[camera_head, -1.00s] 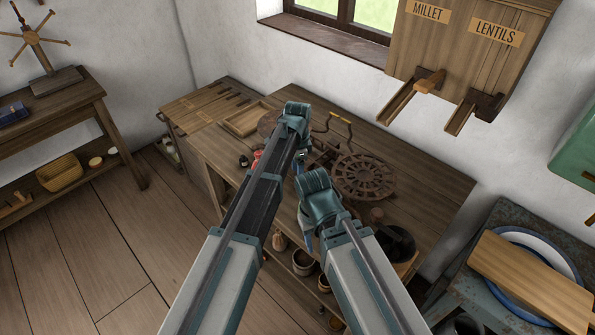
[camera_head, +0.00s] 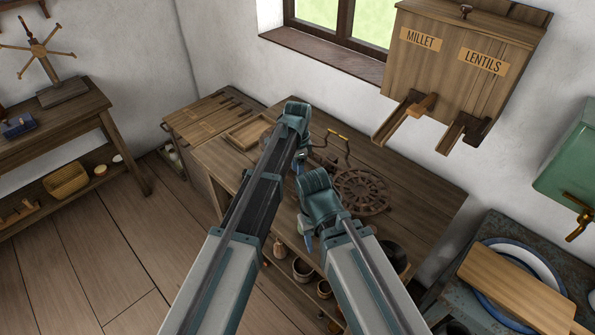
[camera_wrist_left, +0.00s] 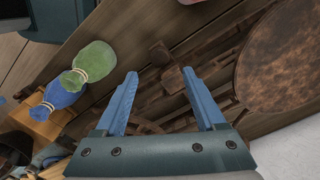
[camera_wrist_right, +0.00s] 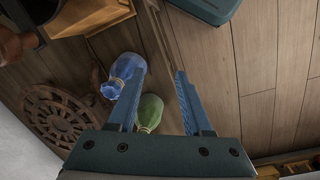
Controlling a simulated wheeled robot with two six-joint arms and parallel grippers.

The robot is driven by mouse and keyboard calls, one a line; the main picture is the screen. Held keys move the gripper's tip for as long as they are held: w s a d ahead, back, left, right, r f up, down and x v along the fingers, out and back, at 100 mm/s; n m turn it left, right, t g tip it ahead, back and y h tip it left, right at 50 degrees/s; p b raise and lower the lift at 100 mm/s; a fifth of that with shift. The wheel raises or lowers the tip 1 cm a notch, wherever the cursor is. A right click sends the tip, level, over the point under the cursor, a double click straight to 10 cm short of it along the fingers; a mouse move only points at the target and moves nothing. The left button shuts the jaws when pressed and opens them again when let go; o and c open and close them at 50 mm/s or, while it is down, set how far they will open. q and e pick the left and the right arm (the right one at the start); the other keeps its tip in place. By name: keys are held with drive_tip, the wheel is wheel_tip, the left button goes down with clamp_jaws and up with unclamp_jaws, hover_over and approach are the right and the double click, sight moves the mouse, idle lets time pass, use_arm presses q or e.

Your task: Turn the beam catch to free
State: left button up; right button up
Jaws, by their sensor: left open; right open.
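I cannot pick out the beam catch for certain. An openwork dark brown round metal piece (camera_head: 362,192) lies on the wooden bench (camera_head: 425,205); it also shows in the right wrist view (camera_wrist_right: 60,118). In the left wrist view, a rusty brown disc (camera_wrist_left: 285,65) and a dark jointed brown part lie past the fingers. My left gripper (camera_wrist_left: 159,73) is open and empty above the bench. My right gripper (camera_wrist_right: 159,68) is open and empty; a blue sack (camera_wrist_right: 124,70) and a green sack (camera_wrist_right: 150,111) show beyond its left finger. My arms hide part of the bench.
A wall bin (camera_head: 465,60) labelled MILLET and LENTILS has two chutes above the bench. A board (camera_head: 525,290) lies across a white basin at the right. A green box (camera_head: 570,165) hangs at the right edge. A side table (camera_head: 60,125) stands left; open floor lies between.

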use_arm(q)
wheel_tip(320, 180, up, 6)
drive_tip(key=p, duration=0.5)
drive_tip(key=shift+r, duration=0.25)
drive_tip(key=n, duration=0.9)
drive_tip(key=shift+f, duration=0.1)
wheel_tip(320, 180, down, 14)
drive_tip(key=b, duration=1.3)
